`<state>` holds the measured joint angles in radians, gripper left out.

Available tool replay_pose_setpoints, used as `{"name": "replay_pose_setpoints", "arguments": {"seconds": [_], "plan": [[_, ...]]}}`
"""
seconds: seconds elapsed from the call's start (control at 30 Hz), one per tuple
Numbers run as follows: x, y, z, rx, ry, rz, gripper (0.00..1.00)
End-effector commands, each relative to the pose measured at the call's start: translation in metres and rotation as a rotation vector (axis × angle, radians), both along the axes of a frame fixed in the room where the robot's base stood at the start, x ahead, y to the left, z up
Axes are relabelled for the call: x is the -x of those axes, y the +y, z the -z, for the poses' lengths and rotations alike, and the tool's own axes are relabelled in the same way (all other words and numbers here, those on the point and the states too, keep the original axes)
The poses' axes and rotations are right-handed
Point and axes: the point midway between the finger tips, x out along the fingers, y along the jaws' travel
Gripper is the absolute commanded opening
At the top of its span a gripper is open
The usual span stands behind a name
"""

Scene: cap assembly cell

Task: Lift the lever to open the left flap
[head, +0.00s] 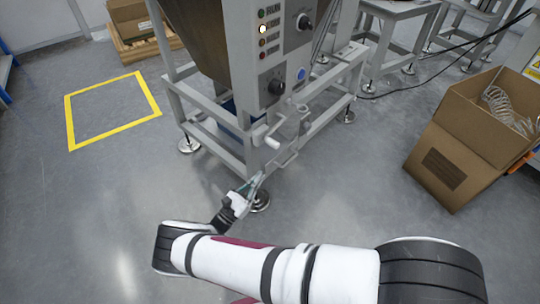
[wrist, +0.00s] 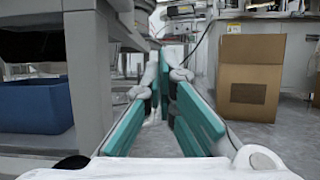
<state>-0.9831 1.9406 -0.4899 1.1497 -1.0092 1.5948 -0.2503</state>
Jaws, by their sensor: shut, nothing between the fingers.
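A grey machine frame (head: 222,150) carries a brown hopper (head: 205,35) and a control panel (head: 270,50). A pale lever-like handle (head: 271,143) sticks out at the frame's front corner, below the panel. I cannot make out the left flap for sure. My gripper (head: 255,183) is low by the frame's front leg, below the handle and apart from it. In the wrist view its teal-padded fingers (wrist: 164,92) point forward along the frame, shut with nothing held. The handle is not clearly visible in the wrist view.
An open cardboard box (head: 465,150) stands on the right; it also shows in the wrist view (wrist: 250,75). A blue bin (wrist: 35,106) sits inside the frame on the left. A levelling foot (head: 259,201) is close to my gripper.

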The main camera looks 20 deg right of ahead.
Motion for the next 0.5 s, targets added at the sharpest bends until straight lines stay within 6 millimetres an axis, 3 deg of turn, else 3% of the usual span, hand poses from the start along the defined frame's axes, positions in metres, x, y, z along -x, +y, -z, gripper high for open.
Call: {"name": "replay_pose_setpoints", "arguments": {"seconds": [0.37, 0.5], "plan": [[-0.036, -0.059, -0.029, 0.0, -0.002, 0.005, 0.0], [-0.034, -0.055, -0.049, -0.002, -0.001, 0.001, 0.0]]}}
